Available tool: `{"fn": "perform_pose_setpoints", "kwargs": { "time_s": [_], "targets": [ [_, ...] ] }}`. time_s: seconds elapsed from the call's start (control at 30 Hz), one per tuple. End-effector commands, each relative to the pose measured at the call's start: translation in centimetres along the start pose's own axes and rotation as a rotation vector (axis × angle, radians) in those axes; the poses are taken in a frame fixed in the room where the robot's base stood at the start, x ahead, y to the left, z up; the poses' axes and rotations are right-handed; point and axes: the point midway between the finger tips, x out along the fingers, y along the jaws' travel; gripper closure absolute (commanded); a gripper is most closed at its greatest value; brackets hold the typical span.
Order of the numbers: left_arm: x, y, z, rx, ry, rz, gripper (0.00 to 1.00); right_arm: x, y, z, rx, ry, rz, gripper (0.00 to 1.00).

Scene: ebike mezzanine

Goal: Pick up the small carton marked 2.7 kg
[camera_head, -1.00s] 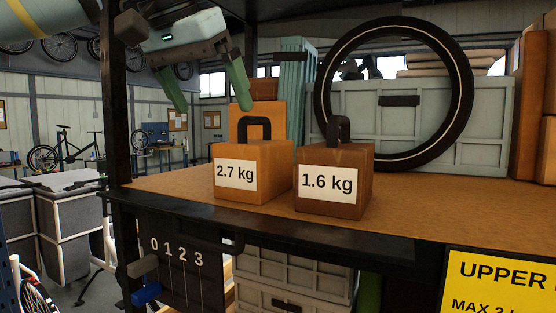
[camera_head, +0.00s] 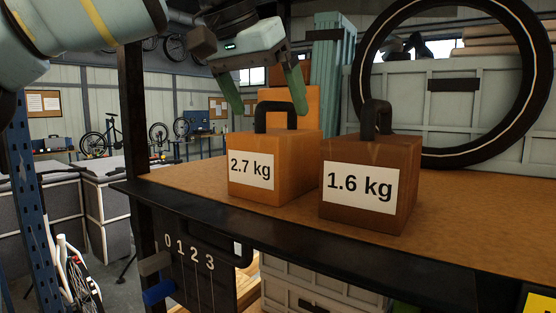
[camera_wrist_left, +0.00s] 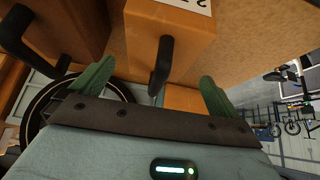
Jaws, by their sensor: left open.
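The orange-brown carton marked 2.7 kg (camera_head: 300,165) stands upright on the shelf with a black loop handle (camera_head: 274,106) on top. In the left wrist view its handle (camera_wrist_left: 161,66) shows between my fingers. My left gripper (camera_head: 269,104) is open and empty, its green fingers pointing down on either side of the handle in the head view. I cannot tell exactly how far the fingertips are from it. A darker brown carton marked 1.6 kg (camera_head: 400,165), with its own black handle, stands close on the right. My right gripper is out of view.
A black tyre (camera_head: 530,120) leans on a grey-green crate (camera_head: 450,135) behind the cartons. Another orange carton (camera_head: 306,101) stands behind the 2.7 kg one. A dark post (camera_head: 133,100) rises at the shelf's left end. A dark edge (camera_head: 330,253) runs along the front.

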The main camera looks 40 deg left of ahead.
Motion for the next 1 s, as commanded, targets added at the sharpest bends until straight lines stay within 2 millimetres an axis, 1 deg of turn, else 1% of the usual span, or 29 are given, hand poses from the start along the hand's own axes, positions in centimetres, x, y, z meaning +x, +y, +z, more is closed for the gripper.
{"fn": "perform_pose_setpoints", "kwargs": {
  "time_s": [0.07,0.27,0.4,0.5,0.7,0.77,1.0],
  "targets": [
    [0.3,0.0,0.1,0.001,0.0,0.0,0.0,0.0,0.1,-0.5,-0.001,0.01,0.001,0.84],
    [2.9,-0.1,0.4,0.001,0.001,0.001,0.0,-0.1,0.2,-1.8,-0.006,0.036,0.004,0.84],
    [4.5,-0.1,0.3,0.001,0.001,0.001,0.0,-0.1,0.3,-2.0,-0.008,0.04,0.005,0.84],
    [5.0,-0.1,0.3,0.001,0.001,0.0,0.0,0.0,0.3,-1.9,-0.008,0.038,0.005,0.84],
    [5.1,-0.1,0.3,0.0,0.001,0.0,0.0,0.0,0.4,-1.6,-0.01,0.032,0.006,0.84],
    [5.1,-0.1,0.3,0.0,0.001,0.0,0.07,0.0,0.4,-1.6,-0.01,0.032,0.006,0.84],
    [5.1,-0.1,0.2,0.0,0.001,0.0,0.38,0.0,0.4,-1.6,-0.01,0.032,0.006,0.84]
  ]
}}
